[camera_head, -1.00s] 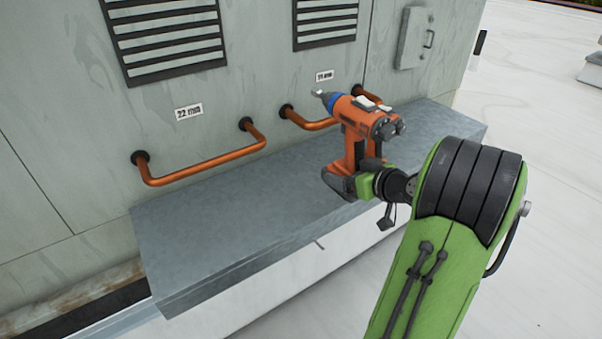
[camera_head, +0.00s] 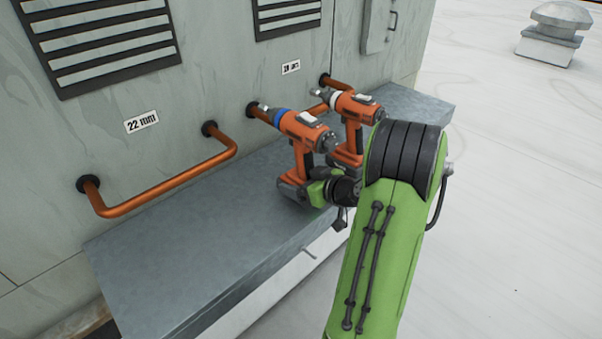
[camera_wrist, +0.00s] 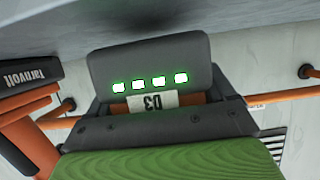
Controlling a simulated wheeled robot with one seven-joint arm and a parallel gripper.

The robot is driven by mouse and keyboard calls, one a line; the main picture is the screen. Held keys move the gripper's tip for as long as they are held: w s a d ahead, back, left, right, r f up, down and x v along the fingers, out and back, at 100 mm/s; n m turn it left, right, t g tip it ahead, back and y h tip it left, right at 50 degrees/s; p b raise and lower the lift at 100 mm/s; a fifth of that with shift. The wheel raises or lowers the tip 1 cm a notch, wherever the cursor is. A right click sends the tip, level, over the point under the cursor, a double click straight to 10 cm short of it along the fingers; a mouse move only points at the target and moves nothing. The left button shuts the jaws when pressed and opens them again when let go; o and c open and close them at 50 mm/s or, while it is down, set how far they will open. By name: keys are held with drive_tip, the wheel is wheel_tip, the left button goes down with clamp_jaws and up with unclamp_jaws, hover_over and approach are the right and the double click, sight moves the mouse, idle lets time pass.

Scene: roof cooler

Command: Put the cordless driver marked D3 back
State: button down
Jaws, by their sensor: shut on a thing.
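My gripper (camera_head: 318,190) is shut on an orange and black cordless driver with a blue collar (camera_head: 296,140), low on its handle. The driver is upright, its nose toward the wall. In the wrist view, its dark base (camera_wrist: 150,62) shows several lit green lights and a white label (camera_wrist: 152,101) reading D3 upside down. The driver is over the grey metal ledge (camera_head: 190,225); I cannot tell whether its base touches it. A second orange driver with a pale collar (camera_head: 352,108) stands just to its right; in the wrist view it shows at the left edge (camera_wrist: 30,80), marked Tarivolt.
Copper pipes (camera_head: 165,195) stick out from the grey wall, under a 22 mm label (camera_head: 141,121) and a second label (camera_head: 291,67), hard to read. The ledge left of the held driver is bare. A wall box (camera_head: 377,25) is beyond the drivers.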

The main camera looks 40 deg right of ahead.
drive_tip(key=shift+w+f, duration=0.1)
drive_tip(key=shift+f, duration=0.4)
drive_tip(key=shift+f, duration=0.1)
unclamp_jaws()
drive_tip(key=shift+f, duration=0.1)
drive_tip(key=v, duration=1.2)
